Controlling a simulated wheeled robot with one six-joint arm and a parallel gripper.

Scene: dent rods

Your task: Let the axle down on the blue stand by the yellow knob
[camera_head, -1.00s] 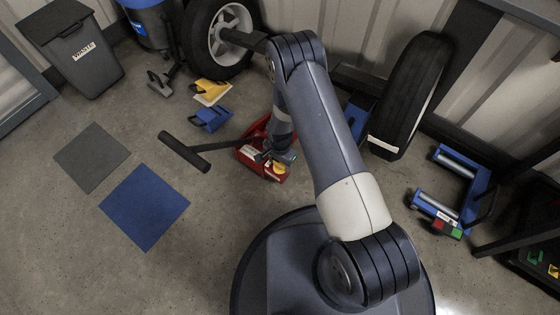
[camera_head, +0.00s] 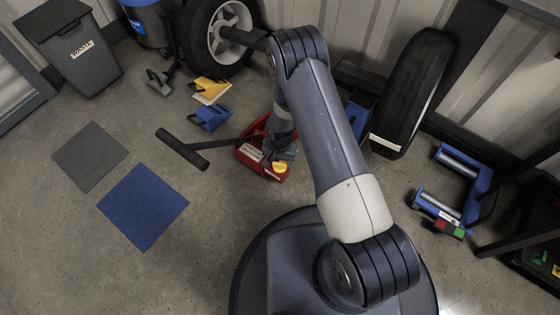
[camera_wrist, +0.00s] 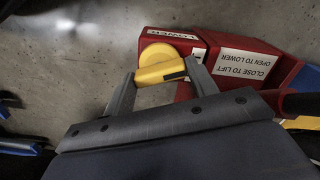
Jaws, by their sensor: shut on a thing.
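The yellow knob (camera_wrist: 158,62) sits on the red jack (camera_wrist: 222,50), beside the label "LOWER". My gripper (camera_wrist: 162,73) is shut on the knob's bar, one finger on each side. In the head view the yellow knob (camera_head: 280,167) shows at the near end of the red jack (camera_head: 247,151), just below my wrist. A dark axle (camera_head: 243,38) runs from the left wheel's hub and passes behind my arm. A blue stand (camera_head: 357,112) is partly hidden by my arm, near the right wheel. Contact between axle and stand is hidden.
The jack's dark T-handle (camera_head: 183,150) reaches left over the floor. Blue (camera_head: 211,118) and yellow (camera_head: 210,88) chocks lie behind it. Grey (camera_head: 90,157) and blue (camera_head: 143,208) mats lie left. The right tyre (camera_head: 412,85) and a blue roller frame (camera_head: 470,180) stand right.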

